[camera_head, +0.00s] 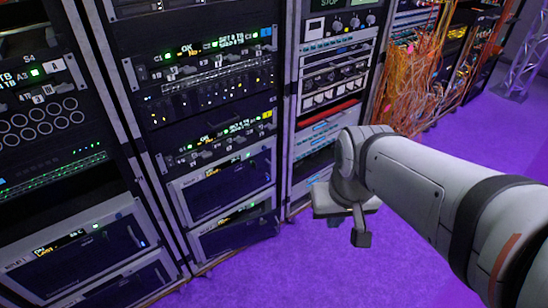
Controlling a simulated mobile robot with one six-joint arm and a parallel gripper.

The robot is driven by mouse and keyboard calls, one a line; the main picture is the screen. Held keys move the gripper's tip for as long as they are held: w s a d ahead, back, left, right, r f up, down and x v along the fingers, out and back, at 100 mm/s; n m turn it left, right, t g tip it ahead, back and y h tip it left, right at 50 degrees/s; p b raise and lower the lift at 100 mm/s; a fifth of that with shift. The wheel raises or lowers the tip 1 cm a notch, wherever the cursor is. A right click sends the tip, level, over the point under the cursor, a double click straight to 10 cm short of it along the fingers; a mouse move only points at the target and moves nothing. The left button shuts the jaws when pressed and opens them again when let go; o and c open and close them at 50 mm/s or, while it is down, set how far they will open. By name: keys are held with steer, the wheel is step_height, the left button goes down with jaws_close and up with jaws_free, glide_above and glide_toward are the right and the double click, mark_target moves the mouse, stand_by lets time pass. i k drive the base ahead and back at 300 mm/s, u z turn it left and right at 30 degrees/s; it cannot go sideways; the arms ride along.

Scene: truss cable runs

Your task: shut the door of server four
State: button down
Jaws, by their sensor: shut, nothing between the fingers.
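Server units with light frames and dark fronts sit low in two racks. In the middle rack are an upper unit (222,187) and a lower unit (236,232). In the left rack are another upper unit (85,250) and a lower one (122,285). Their labels are too small to read surely, so I cannot tell which is server four, or whether its door stands open. My gripper (361,238) is shut and empty. It points down over the floor, in front of the right-hand rack and to the right of the middle rack's units, apart from them.
Orange cables (412,85) hang in a bundle from a rack at the upper right. A truss tower (522,65) stands beyond. The purple floor (300,270) in front of the racks is clear. My arm crosses the right side.

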mark_target(228, 239)
steer(key=z, duration=0.25)
steer(key=k, duration=0.3)
steer(key=u, duration=0.6)
steer(key=i, duration=1.45)
steer(key=z, duration=0.5)
